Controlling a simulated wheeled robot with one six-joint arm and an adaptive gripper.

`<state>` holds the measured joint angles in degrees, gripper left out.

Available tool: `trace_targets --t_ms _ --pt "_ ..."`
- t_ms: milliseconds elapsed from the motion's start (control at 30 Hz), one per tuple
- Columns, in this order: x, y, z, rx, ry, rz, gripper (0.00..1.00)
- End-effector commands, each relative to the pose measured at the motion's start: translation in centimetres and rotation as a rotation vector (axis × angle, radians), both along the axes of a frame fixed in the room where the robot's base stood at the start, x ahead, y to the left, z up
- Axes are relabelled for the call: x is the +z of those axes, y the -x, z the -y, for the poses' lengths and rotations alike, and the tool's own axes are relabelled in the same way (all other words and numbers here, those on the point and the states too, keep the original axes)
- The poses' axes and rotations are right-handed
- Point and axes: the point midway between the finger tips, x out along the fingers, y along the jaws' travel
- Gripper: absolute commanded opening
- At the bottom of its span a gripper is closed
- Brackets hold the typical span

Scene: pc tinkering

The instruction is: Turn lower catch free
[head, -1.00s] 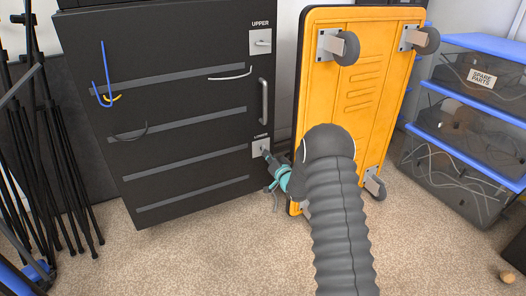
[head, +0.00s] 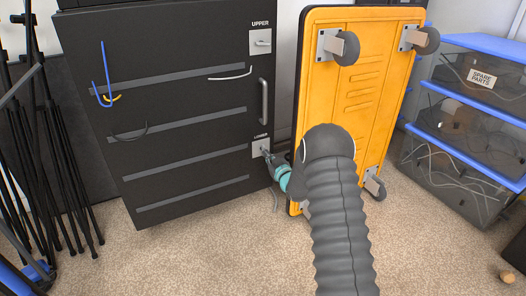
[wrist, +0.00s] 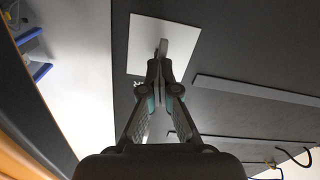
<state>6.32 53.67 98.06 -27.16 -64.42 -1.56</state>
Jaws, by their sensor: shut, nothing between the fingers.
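The lower catch (head: 260,145) is a small lever on a pale square plate, under the "LOWER" label on the black cabinet (head: 200,105). In the wrist view its plate (wrist: 144,48) is near the top centre, and the grey lever (wrist: 163,46) stands just beyond my fingertips. My gripper (head: 267,157) is at the lower catch in the head view. In the wrist view my gripper (wrist: 160,66) has its fingertips together, with nothing seen between them. I cannot tell whether the tips touch the lever. The upper catch (head: 263,43) has its lever lying roughly level.
A yellow trolley (head: 350,95) with castors stands upright close right of the cabinet, beside my arm. A vertical handle (head: 264,101) lies between the catches. Blue-lidded parts drawers (head: 470,120) stand at right, black tripods (head: 50,170) at left.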

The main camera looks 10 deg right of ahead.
Motion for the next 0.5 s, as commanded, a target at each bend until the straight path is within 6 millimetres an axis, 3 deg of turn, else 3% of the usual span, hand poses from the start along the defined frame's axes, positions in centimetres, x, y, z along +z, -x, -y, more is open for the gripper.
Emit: trace_targets --t_ms 67,167,200,500 --pt "0.0 0.0 0.0 0.0 -0.002 -0.001 0.03" --pt "0.0 0.0 0.0 0.0 -0.003 -0.001 0.28" --pt "0.0 0.0 0.0 0.0 -0.003 -0.001 0.31" --pt "0.0 0.06 0.03 0.0 -0.004 -0.001 0.31"
